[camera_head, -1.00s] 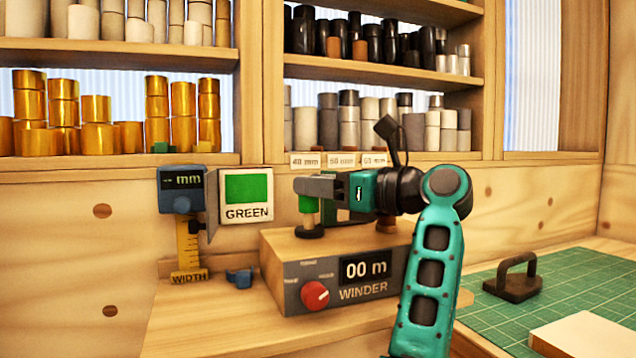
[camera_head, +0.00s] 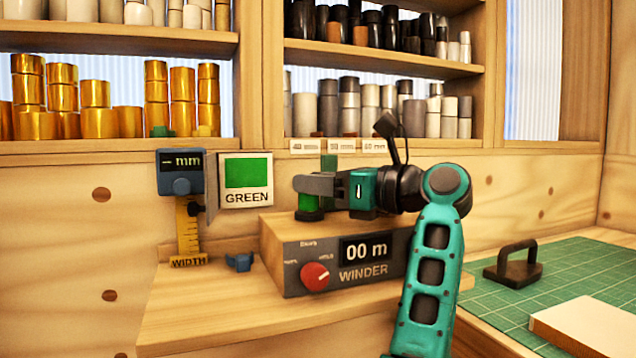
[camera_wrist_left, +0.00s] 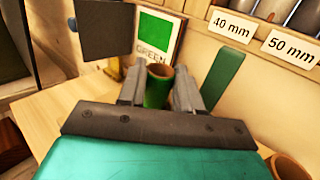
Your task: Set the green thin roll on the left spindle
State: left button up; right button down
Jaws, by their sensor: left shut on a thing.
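The green thin roll (camera_head: 308,202) is upright at the left end of the winder (camera_head: 345,262), directly above the black round base (camera_head: 309,215) of the left spindle. My left gripper (camera_head: 312,187) is shut on the roll from the right side. In the left wrist view the green roll (camera_wrist_left: 158,86) stands between the two grey fingers, with its brown hollow core facing up. The spindle post is not visible inside it. I cannot tell whether the roll touches the base. My right gripper is not in view.
A green upright plate (camera_head: 328,166) stands behind the gripper. A brown tube end (camera_wrist_left: 288,166) shows at lower right in the wrist view. The GREEN sign (camera_head: 246,182) and width gauge (camera_head: 187,215) stand left. A green mat (camera_head: 575,285) lies right.

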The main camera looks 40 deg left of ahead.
pick_arm(q)
jog(key=o, duration=1.1)
jog(key=d, duration=0.4)
jog(key=w+d, duration=0.1)
jog(key=d, duration=0.3)
jog(key=w+d+p, duration=0.1)
jog(key=d, duration=0.3)
jog(key=shift+w+d, duration=0.15)
jog(key=shift+d, duration=0.25)
